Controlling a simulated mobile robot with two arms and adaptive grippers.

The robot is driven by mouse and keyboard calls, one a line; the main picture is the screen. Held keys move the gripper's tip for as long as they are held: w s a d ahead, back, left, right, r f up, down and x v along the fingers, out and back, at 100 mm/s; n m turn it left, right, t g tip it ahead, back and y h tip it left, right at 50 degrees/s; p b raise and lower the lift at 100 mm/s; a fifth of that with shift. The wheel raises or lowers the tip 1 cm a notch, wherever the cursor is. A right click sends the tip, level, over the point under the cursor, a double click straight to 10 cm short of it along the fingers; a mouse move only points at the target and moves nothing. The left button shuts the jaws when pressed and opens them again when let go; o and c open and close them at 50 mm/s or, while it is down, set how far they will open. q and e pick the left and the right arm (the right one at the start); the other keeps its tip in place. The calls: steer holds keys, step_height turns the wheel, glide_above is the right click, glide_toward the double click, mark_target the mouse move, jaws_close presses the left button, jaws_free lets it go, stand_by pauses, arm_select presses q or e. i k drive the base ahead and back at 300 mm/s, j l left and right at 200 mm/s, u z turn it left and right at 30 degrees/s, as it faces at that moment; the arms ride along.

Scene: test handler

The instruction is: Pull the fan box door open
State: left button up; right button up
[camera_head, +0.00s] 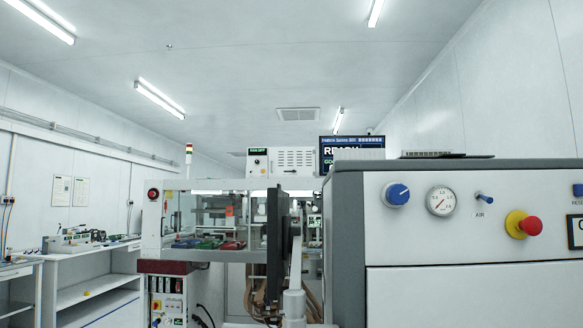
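A white box with louvre slots (293,161) stands on top of the glass-fronted machine in the middle distance. It looks shut, but I cannot tell for sure that it is the fan box. A dark upright panel (274,240) is seen nearly edge-on in front of the machine; I cannot tell whether it is a door. No door handle can be made out. Neither of my grippers can be made out in this view.
A large grey and white cabinet (470,290) fills the near right, with a blue knob (397,194), a gauge (441,200) and a red emergency button (530,226). White workbenches (95,290) line the left wall. A signal tower (188,160) rises behind the machine.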

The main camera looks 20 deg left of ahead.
mark_target(282, 160)
steer(key=i+j+u, duration=0.3)
steer(key=j+u, duration=0.2)
steer(key=j, duration=0.2)
steer(key=i+j+u, duration=1.25)
steer(key=i+u, duration=0.2)
steer(key=i+z, duration=0.25)
steer(key=i, duration=0.25)
steer(key=i+j+z, duration=0.1)
steer(key=i+z, duration=0.15)
steer(key=i, duration=0.25)
steer(key=i+j+z, duration=0.2)
steer(key=i, duration=0.3)
steer(key=i+l+z, duration=0.3)
steer(key=i, duration=0.55)
steer(key=i+j+z, duration=0.15)
steer(key=i+z, duration=0.2)
steer(key=i, duration=0.55)
